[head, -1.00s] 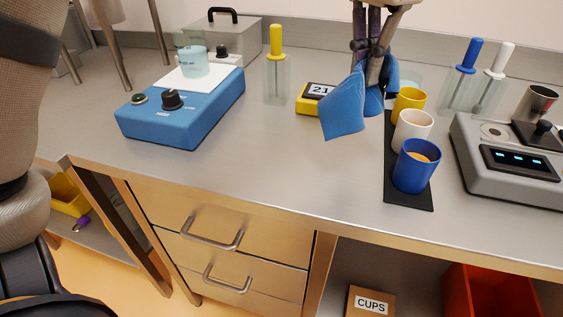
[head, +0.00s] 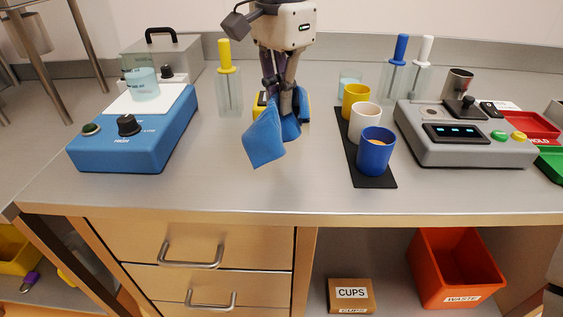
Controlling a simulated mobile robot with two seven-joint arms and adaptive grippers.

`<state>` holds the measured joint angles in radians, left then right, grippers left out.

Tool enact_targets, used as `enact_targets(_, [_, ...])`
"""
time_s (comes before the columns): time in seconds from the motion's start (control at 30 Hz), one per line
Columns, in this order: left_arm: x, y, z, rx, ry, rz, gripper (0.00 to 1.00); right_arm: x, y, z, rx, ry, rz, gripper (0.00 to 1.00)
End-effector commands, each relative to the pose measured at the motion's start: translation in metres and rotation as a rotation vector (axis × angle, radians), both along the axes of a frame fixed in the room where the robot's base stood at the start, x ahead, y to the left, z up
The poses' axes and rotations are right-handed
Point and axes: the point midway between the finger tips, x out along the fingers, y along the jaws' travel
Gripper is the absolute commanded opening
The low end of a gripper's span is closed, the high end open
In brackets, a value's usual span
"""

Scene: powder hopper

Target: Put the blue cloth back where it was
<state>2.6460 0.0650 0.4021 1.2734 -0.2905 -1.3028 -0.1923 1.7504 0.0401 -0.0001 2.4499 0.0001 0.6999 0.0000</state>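The blue cloth (head: 263,140) hangs from my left gripper (head: 287,108) above the middle of the bench, in the head view. The fingers are closed on it. Its front flap droops toward the viewer, and more blue cloth shows behind and beside the fingers. I cannot tell whether its lower edge touches the bench. My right gripper is not in view.
A yellow-framed box (head: 260,104) is mostly hidden behind the gripper. A black mat (head: 372,182) with yellow, white and blue (head: 375,152) cups lies to the right, before a grey device (head: 455,150). A blue device (head: 140,135) stands left. The front middle bench is clear.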

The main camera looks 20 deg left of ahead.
Motion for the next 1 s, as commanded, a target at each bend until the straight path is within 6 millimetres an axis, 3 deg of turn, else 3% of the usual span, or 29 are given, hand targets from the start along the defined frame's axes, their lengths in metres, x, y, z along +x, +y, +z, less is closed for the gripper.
enact_targets(0.07, [0.011, 0.003, -0.011, -0.002, 0.014, -0.092, 0.00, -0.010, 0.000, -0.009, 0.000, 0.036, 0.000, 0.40])
enact_targets(0.3, [0.049, 0.015, -0.010, 0.000, 0.004, -0.521, 0.00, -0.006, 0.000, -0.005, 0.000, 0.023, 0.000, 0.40])
enact_targets(0.6, [0.078, 0.024, -0.013, 0.003, 0.004, -0.856, 0.00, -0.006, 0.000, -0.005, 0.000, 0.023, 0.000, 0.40])
enact_targets(0.77, [0.068, 0.022, -0.027, 0.003, 0.007, -0.864, 0.00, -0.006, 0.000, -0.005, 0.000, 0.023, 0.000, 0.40])
enact_targets(1.0, [0.045, 0.015, -0.062, 0.002, 0.009, -0.863, 0.00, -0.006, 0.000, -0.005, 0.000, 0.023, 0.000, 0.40])
